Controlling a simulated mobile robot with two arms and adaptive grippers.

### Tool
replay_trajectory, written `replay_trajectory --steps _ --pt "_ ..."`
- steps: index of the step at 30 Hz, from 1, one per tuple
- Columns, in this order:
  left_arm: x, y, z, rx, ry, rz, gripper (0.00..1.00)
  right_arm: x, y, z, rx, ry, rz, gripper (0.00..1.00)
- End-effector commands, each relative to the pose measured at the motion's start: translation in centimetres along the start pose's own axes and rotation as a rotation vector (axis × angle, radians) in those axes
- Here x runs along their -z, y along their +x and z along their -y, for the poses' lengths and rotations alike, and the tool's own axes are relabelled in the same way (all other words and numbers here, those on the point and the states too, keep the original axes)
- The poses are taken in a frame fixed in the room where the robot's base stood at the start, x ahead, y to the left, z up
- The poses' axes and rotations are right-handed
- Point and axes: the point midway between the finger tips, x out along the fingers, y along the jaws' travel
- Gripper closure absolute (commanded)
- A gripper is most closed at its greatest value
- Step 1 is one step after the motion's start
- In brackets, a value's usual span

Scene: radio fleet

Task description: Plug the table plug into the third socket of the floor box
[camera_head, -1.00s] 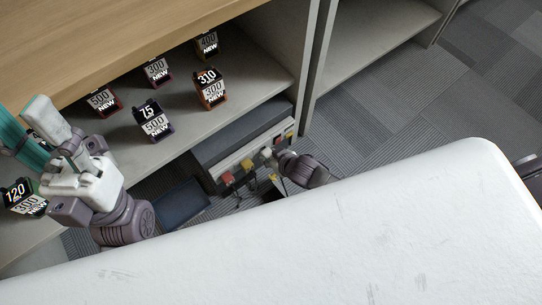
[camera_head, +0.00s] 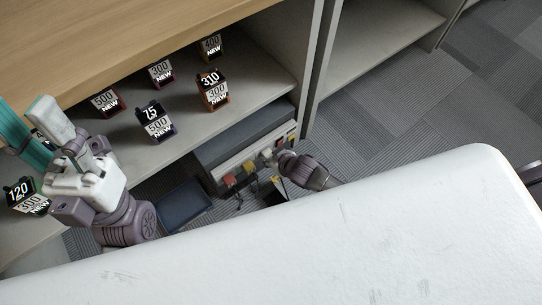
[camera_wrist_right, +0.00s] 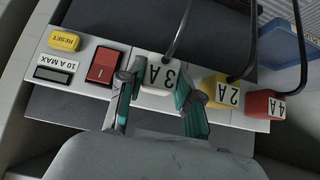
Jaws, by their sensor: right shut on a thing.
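The grey floor box (camera_head: 207,157) sits on the floor under the shelf; its socket panel also shows in the right wrist view (camera_wrist_right: 137,62). A white plug marked 3 A (camera_wrist_right: 160,75) is between the teal fingers of my right gripper (camera_wrist_right: 155,98), which is shut on it. It lines up beside a yellow plug marked 2 A (camera_wrist_right: 222,92) and a red plug marked 4 A (camera_wrist_right: 263,105). I cannot tell if the white plug is fully seated. In the head view my right gripper (camera_head: 278,156) is at the panel. My left gripper (camera_head: 60,128) is raised at the left; its opening is unclear.
A red switch (camera_wrist_right: 103,66) and yellow RESET button (camera_wrist_right: 65,40) are on the panel. Black cables rise from the plugs. Several priced boxes stand on the shelf (camera_head: 185,125). A dark blue tray (camera_head: 184,205) lies on the floor. Carpet at the right is clear.

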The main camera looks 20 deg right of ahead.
Motion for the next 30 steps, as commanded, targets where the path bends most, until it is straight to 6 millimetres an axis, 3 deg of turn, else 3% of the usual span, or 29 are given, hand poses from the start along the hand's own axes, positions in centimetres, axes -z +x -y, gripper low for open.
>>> replay_trajectory --steps 8,9,14,25,30 --pt "0.0 0.1 0.0 0.001 0.000 0.002 0.59 0.2 0.1 0.0 0.000 0.001 -0.002 0.99" --pt "0.0 0.1 0.0 0.001 0.000 0.002 0.59 0.2 0.1 0.0 0.000 0.001 -0.002 0.62" --pt "0.0 0.1 0.0 0.001 0.000 0.002 0.59 0.2 0.1 0.0 0.000 0.001 -0.001 0.36" --pt "0.1 0.2 0.1 0.002 0.001 -0.004 0.59 0.0 -0.2 0.0 0.000 0.000 0.001 0.36" --pt "0.1 0.2 0.0 0.001 0.001 -0.002 0.59 0.0 -2.3 0.0 0.000 0.001 0.000 0.36"
